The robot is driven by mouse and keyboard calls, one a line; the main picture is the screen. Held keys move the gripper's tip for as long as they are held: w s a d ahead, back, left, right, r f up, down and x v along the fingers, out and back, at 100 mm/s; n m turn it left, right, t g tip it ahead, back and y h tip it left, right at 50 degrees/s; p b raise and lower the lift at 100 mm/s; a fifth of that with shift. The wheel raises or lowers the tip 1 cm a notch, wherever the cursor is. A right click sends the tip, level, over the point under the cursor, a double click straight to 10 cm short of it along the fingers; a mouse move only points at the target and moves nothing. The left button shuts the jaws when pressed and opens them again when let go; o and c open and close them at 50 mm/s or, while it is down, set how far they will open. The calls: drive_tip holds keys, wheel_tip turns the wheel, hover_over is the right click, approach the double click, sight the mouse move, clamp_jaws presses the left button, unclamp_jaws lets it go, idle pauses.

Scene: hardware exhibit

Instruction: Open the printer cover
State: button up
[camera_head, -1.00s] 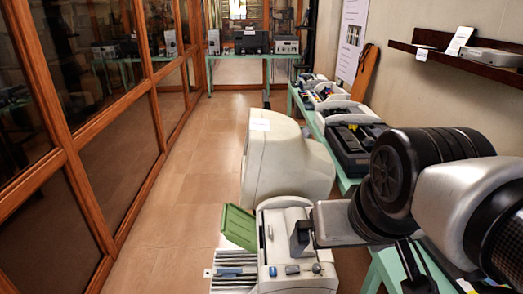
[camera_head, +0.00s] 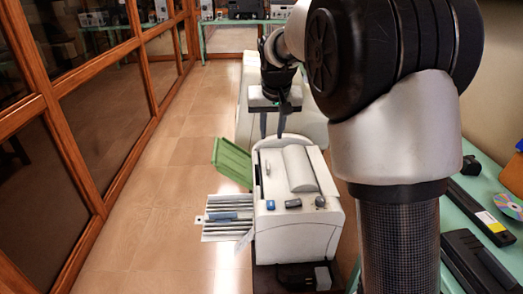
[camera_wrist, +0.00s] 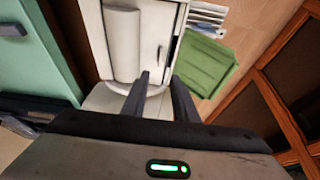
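A white printer (camera_head: 290,240) stands low in the middle of the head view. It has a rounded raised section (camera_head: 299,167) on top and small buttons at its near edge. A green panel (camera_head: 232,160) slants outward at its left side, above a slotted grey tray (camera_head: 228,222). My gripper (camera_head: 272,135) points down over the printer's far end, open and empty. In the wrist view the two fingers (camera_wrist: 160,78) are apart, with the printer top (camera_wrist: 150,35) beyond them and the green panel (camera_wrist: 207,66) to their right. Whether they touch the printer is unclear.
A large pale casing (camera_head: 242,110) stands behind the printer. A green table (camera_head: 465,200) with black devices and a disc lies at the right. Wood-framed glass (camera_head: 110,120) lines the left. Tiled floor (camera_head: 165,190) is clear between.

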sight(268, 166)
drive_tip(key=b+x, duration=0.3)
drive_tip(key=x, duration=1.5)
drive_tip(key=shift+w+a+f+b, duration=0.1)
drive_tip(key=shift+w+f+b, duration=0.05)
drive_tip(key=shift+b, duration=0.15)
clamp_jaws()
idle(0.6)
